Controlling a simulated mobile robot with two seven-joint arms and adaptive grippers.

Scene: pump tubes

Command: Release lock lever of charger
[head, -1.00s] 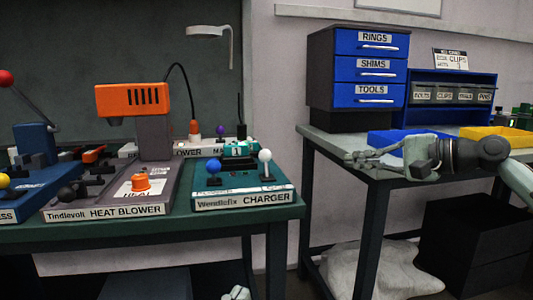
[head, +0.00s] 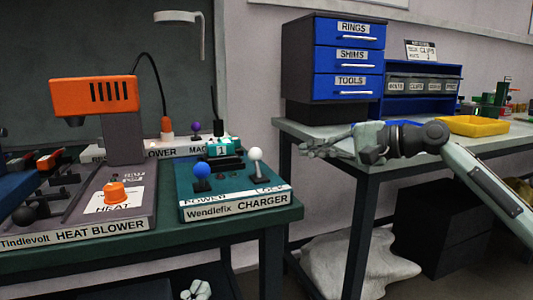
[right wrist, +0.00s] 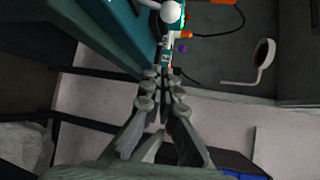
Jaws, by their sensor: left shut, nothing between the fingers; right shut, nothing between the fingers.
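The Wendlefix charger (head: 235,205) is a teal box at the right end of the green bench. It bears a blue-knobbed lever (head: 202,172) on the left, by a POWER label, and a white-knobbed lever (head: 256,155) on the right, by a partly readable LOCK label. The white lever stands about upright. My right gripper (head: 308,148) is shut and empty, right of the charger and apart from it. In the right wrist view its closed fingers (right wrist: 160,85) point toward the white knob (right wrist: 171,12). My left gripper (head: 197,290) is shut, low at the bottom edge, below the bench top.
The heat blower (head: 100,190) stands left of the charger. A teal block marked 1 (head: 222,150) sits at the charger's back. A grey table (head: 420,152) with a blue drawer cabinet (head: 345,60) and yellow tray (head: 474,125) stands right, across a gap.

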